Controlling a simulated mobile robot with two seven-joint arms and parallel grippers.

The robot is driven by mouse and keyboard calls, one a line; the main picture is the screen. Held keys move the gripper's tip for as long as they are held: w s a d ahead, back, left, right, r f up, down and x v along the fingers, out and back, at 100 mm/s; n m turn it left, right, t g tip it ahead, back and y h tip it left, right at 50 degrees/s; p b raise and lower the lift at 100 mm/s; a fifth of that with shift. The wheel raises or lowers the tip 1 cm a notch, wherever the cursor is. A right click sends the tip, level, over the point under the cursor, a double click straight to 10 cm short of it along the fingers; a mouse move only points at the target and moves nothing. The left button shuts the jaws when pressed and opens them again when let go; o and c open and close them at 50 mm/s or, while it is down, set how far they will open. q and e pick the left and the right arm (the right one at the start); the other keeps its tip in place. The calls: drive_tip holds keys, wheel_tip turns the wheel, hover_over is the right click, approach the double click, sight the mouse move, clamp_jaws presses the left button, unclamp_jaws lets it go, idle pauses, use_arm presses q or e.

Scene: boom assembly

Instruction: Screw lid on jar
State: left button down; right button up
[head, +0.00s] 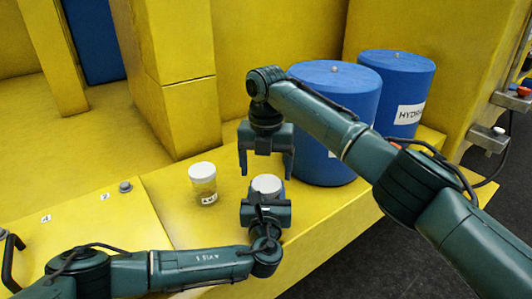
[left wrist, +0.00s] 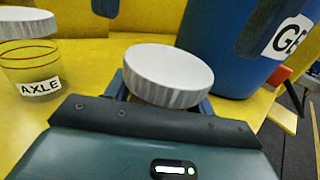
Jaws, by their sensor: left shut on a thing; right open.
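A white lid (head: 266,183) shows at my left gripper (head: 266,194), directly above its jaws. It also shows in the left wrist view (left wrist: 168,74), between the blue-grey fingers. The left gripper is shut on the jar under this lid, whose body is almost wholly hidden. I cannot tell how firmly the lid sits on it. My right gripper (head: 266,172) is open and empty, fingers pointing down, above the lid. In the left wrist view its fingertips show on both sides above the lid, apart from it.
A second clear jar (head: 204,190) with a white lid stands to the left on the yellow bench (head: 160,205); its label reads AXLE in the left wrist view (left wrist: 35,75). Two blue drums (head: 325,120) (head: 405,75) stand behind, right. The bench's right edge drops to dark floor.

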sight(265, 183)
drive_tip(key=shift+f, duration=1.7)
drive_tip(key=shift+c, duration=0.5)
drive_tip(key=c, duration=0.9)
drive_tip(key=shift+m, duration=1.1)
drive_tip(key=m, duration=0.4)
drive_tip(key=shift+m, duration=0.4)
